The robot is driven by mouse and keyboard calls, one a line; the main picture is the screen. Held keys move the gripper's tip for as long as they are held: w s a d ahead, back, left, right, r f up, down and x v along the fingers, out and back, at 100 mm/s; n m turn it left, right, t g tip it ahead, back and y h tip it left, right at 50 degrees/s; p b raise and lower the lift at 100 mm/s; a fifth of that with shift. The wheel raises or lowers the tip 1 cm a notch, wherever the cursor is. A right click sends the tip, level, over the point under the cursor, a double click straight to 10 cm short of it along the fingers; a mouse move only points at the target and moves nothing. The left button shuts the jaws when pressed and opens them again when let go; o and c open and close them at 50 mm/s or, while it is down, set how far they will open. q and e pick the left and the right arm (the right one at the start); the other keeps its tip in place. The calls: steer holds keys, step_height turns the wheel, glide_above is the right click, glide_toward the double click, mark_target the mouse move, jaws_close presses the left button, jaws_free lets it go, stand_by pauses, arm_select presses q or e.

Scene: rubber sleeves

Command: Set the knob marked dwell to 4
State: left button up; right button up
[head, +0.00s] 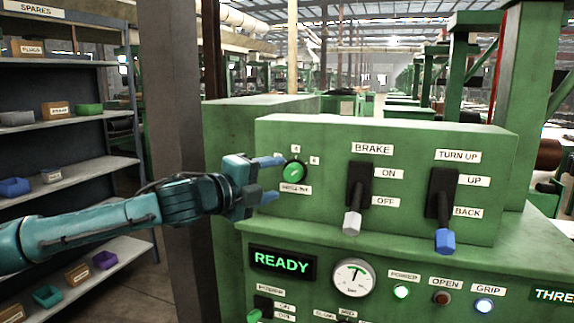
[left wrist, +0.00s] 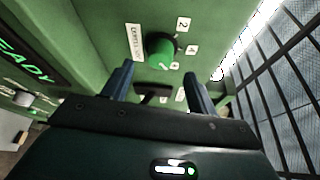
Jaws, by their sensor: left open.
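A small round green knob (head: 294,172) sits on the front of the green upper panel, at its left end. Small number plates surround it, and a label plate below it is too blurred to read surely in the head view. In the left wrist view the knob (left wrist: 160,47) is just beyond the fingers, with a plate marked 2 at its upper right; its pointer setting is unclear. My left gripper (head: 270,179) is open and empty, its blue fingers pointing at the knob, one higher and one lower. I cannot tell whether they touch it. My right gripper is out of view.
Right of the knob are the BRAKE lever (head: 353,195) and the TURN UP lever (head: 443,205). Below are a READY display (head: 282,262), a gauge (head: 353,278) and lamps. A brown post (head: 178,130) and shelves with bins (head: 70,125) stand at the left.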

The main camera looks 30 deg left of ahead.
mark_target(289, 176)
arm_select(q)
steer(key=w, duration=0.1)
steer(key=w+p, duration=0.1)
steer(key=w, duration=0.2)
steer(key=shift+w+d+p, duration=0.2)
steer(key=shift+d+p, duration=0.1)
steer(key=shift+d, duration=0.05)
steer(key=shift+w+d+f, duration=0.1)
steer(key=shift+w+f, duration=0.05)
steer(key=shift+w, duration=0.25)
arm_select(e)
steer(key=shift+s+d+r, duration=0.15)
arm_select(q)
steer(key=c, duration=1)
steer(key=shift+f, duration=0.1)
